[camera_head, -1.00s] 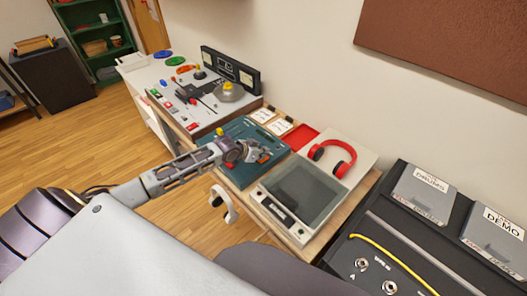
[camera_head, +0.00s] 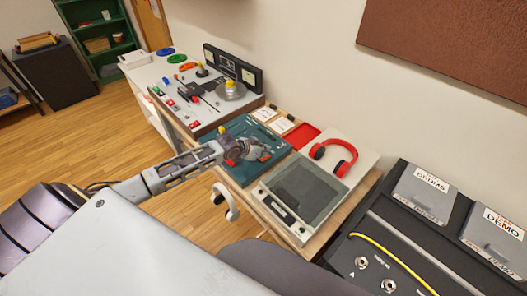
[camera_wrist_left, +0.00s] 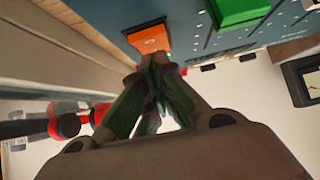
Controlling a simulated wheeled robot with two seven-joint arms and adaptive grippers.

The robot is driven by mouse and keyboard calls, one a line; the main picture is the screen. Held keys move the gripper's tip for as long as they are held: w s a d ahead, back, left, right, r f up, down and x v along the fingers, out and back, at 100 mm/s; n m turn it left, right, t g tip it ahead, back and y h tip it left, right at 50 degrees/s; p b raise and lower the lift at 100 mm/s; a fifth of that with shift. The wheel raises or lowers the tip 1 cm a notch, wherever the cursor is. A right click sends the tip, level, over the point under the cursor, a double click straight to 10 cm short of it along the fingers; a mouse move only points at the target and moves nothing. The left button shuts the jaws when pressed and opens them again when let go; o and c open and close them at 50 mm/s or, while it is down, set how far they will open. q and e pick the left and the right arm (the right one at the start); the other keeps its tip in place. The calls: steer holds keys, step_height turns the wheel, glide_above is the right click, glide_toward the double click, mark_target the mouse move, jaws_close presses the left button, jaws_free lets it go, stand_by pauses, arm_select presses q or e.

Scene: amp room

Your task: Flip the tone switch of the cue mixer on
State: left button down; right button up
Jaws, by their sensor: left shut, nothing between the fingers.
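The teal mixer panel (camera_head: 242,127) lies on the desk; I take it to be the cue mixer. My left gripper (camera_head: 262,155) is over its right part, and the arm hides some of its controls. In the left wrist view, the gripper's fingertips (camera_wrist_left: 151,62) are together, shut and empty. They are right beside an orange square control (camera_wrist_left: 150,39) on the teal panel; I cannot tell whether they touch it. A green control (camera_wrist_left: 238,10) is farther right. No tone label is readable, and the switch's position cannot be told. My right gripper is not in view.
A grey device with a dark screen (camera_head: 305,190) and red headphones (camera_head: 336,157) are to the right of the panel. A white console (camera_head: 200,105) is to the left. White headphones (camera_head: 225,202) hang at the desk's front. A black amp (camera_head: 400,245) is at right.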

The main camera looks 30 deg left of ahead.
arm_select(q)
steer(key=shift+r+p, duration=0.45)
steer(key=shift+r, duration=0.15)
steer(key=shift+w+r+p, duration=0.1)
steer(key=shift+r+p, duration=1.25)
steer(key=shift+r, duration=0.1)
steer(key=shift+s+a+r, duration=0.15)
steer(key=shift+s+r, duration=0.05)
steer(key=shift+s, duration=0.05)
steer(key=w+r+v, duration=0.1)
steer(key=v, duration=0.7)
steer(key=shift+s+r, duration=0.2)
steer(key=shift+r, duration=0.1)
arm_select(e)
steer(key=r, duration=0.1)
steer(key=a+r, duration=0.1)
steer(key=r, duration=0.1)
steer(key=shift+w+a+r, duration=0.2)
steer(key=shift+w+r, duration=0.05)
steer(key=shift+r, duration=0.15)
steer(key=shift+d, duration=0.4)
